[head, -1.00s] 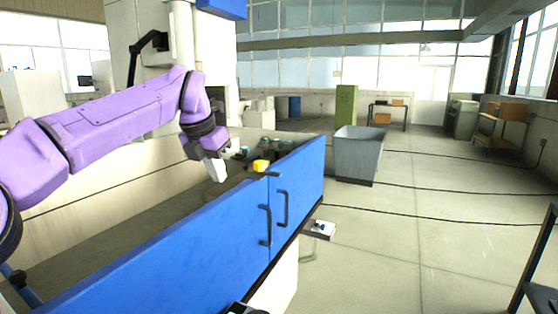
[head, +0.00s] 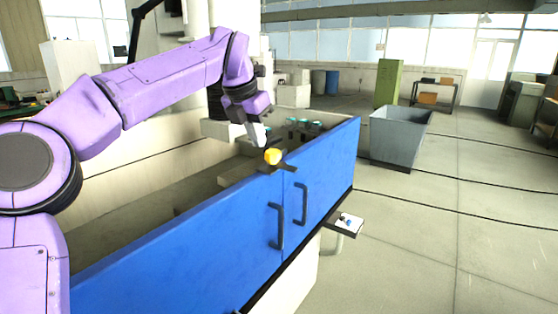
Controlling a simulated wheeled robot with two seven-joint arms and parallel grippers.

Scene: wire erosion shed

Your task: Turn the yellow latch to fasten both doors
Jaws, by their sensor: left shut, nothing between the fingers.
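The yellow latch (head: 273,156) sits on top of the blue doors, above the seam between them. A dark flat piece shows beneath it. The left blue door (head: 190,235) is long and runs toward me; the right blue door (head: 325,175) is beyond the seam. Both stand in line, each with a dark handle near the seam. My left gripper (head: 258,137) is shut and empty, pointing down just behind and left of the latch. I cannot tell whether its fingertips touch the latch. My right gripper is out of view.
Behind the doors is an open tank (head: 120,240) with several teal-topped parts at its far end. A small shelf (head: 345,224) juts out right of the doors. A grey bin (head: 398,138) stands on the floor beyond. The floor at right is clear.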

